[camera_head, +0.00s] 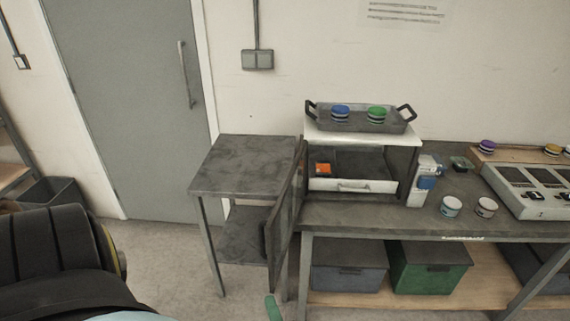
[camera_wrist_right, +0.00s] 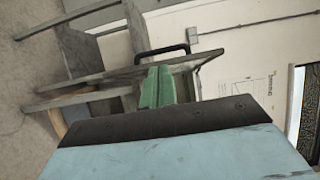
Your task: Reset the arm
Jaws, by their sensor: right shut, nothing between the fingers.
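My right gripper shows as a small green fingertip (camera_head: 272,307) at the bottom of the head view. In the right wrist view its green fingers (camera_wrist_right: 157,88) are together and empty. They point toward a grey panel with a black handle (camera_wrist_right: 163,52), and I cannot tell how close they are. In the head view a dark door (camera_head: 289,205) stands open at the left end of the workbench, with a black handle on it. The fingertip is below and in front of that door, with no contact visible. My left gripper is out of view.
A grey side table (camera_head: 240,165) stands left of the door. The workbench (camera_head: 440,217) carries a cabinet with a drawer (camera_head: 352,186), a tray (camera_head: 357,121) with blue and green lidded jars, and white jars (camera_head: 451,207). Bins (camera_head: 430,268) sit below. Floor at centre left is clear.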

